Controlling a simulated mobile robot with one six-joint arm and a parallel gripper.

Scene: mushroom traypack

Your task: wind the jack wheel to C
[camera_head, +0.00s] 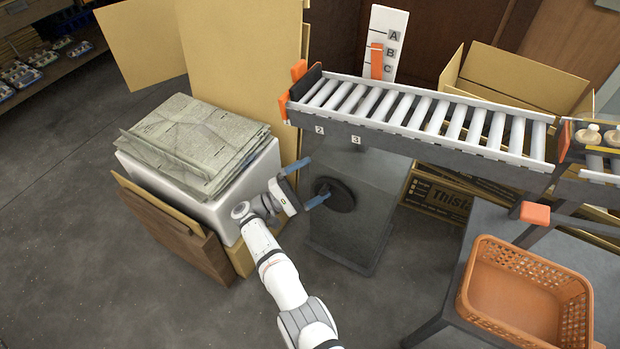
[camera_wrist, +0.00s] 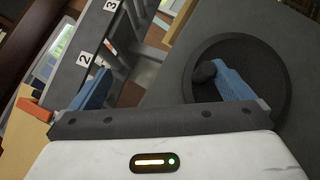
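The jack wheel (camera_head: 343,201) is a black disc on the side of a grey pedestal (camera_head: 345,235) under the roller conveyor. In the wrist view the wheel (camera_wrist: 262,85) is at the right, with a dark knob (camera_wrist: 203,73) at its left side. My gripper (camera_head: 320,177) is open with nothing between its blue fingers. Its lower finger reaches in front of the wheel. In the wrist view my gripper (camera_wrist: 163,70) has its right finger beside the knob; I cannot tell whether they touch. A white scale (camera_head: 388,20) carries A, B and C. Its orange marker (camera_head: 377,62) stands beside B and C.
The roller conveyor (camera_head: 425,128) runs above the wheel. At left, papers (camera_head: 195,135) lie on a white block near cardboard sheets (camera_head: 240,50). An orange basket (camera_head: 500,250) stands on a grey table at right. Open floor lies in front of the pedestal.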

